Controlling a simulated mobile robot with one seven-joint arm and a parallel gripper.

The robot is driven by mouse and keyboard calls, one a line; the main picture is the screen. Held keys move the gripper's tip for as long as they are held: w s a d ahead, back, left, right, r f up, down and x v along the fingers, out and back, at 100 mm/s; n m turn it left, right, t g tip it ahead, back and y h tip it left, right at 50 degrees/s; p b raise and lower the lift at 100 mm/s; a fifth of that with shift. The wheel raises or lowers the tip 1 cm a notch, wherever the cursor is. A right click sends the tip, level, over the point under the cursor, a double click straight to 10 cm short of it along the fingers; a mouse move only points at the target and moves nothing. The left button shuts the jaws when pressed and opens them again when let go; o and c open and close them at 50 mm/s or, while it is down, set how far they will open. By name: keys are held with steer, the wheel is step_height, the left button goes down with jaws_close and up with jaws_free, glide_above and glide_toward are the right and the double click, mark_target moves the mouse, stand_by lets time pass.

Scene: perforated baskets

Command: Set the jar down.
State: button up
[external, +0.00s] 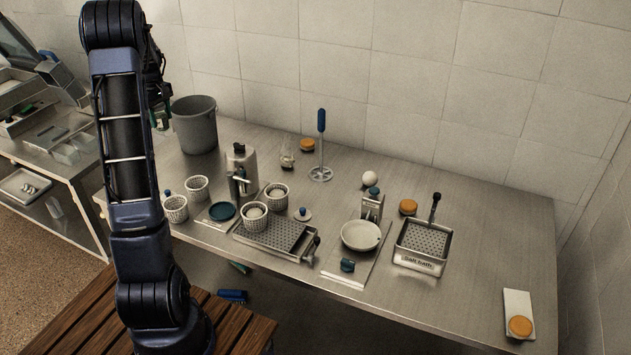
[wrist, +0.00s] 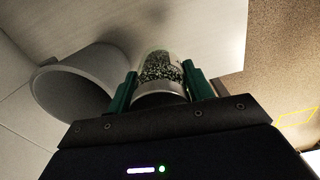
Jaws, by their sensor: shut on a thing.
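My gripper (wrist: 162,84) is shut on a jar (wrist: 160,69) in the wrist view, with a green finger on each side. The jar looks clear and holds dark, speckled contents. The worktop (wrist: 205,30) shows beyond it; I cannot tell whether the jar touches it. In the external view my gripper (external: 157,118) is mostly behind my arm, left of the grey bucket. The held jar cannot be made out there.
The grey bucket (external: 194,125) stands close by and also shows in the wrist view (wrist: 75,85). The worktop's left edge is near. Perforated cups (external: 197,188), a metal canister (external: 240,163) and a glass vessel (external: 287,156) stand to the right.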

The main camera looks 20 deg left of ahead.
steer(key=s+a+n, duration=0.3)
steer(key=s+a, duration=0.7)
step_height(320, 180, down, 19)
steer(key=shift+w+d+f, duration=0.1)
steer(key=shift+w+f, duration=0.05)
steer(key=shift+f, duration=0.05)
steer(key=shift+f, duration=0.1)
steer(key=o, duration=1.1)
